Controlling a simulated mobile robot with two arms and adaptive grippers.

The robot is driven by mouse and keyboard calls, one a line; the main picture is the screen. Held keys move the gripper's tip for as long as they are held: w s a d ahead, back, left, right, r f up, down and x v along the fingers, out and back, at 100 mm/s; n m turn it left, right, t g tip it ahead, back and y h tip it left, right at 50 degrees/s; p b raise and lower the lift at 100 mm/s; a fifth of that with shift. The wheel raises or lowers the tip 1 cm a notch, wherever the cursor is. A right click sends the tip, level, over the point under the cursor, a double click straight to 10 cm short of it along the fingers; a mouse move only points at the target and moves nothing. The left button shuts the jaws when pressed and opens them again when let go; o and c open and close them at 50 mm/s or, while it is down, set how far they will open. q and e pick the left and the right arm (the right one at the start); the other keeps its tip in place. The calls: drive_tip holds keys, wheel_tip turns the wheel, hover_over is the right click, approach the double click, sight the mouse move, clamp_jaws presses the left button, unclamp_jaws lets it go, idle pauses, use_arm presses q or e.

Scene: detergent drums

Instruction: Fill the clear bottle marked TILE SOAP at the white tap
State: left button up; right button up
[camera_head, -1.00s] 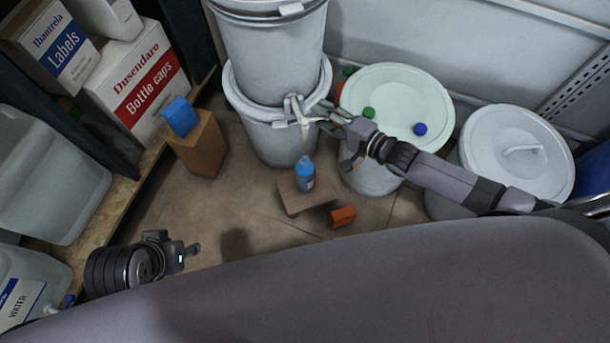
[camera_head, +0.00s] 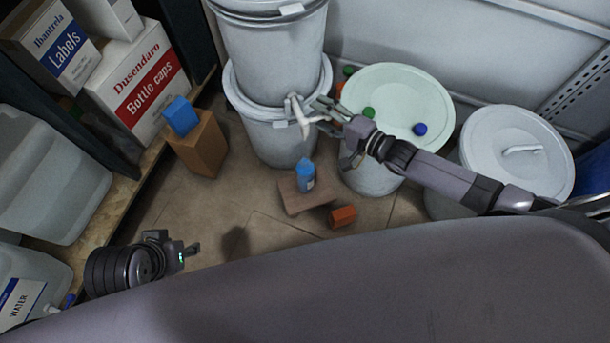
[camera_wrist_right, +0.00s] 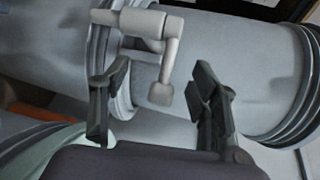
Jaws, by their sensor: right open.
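The white tap (camera_head: 302,118) sticks out from the lower part of the grey drum stack. My right gripper (camera_head: 326,118) is open beside it. In the right wrist view, the white tap (camera_wrist_right: 145,25) and its hanging lever (camera_wrist_right: 166,62) appear between the spread fingers of the right gripper (camera_wrist_right: 160,80); contact cannot be told.
An orange block (camera_head: 342,216) lies right of the stand. A brown box (camera_head: 202,148) with a blue block (camera_head: 181,116) stands left. The floor left of the stand is clear.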

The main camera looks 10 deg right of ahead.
drive_tip(key=p+v, duration=0.2)
drive_tip(key=v, duration=0.2)
drive_tip(key=shift+d, duration=0.15)
idle(0.4)
drive_tip(key=shift+s, duration=0.1)
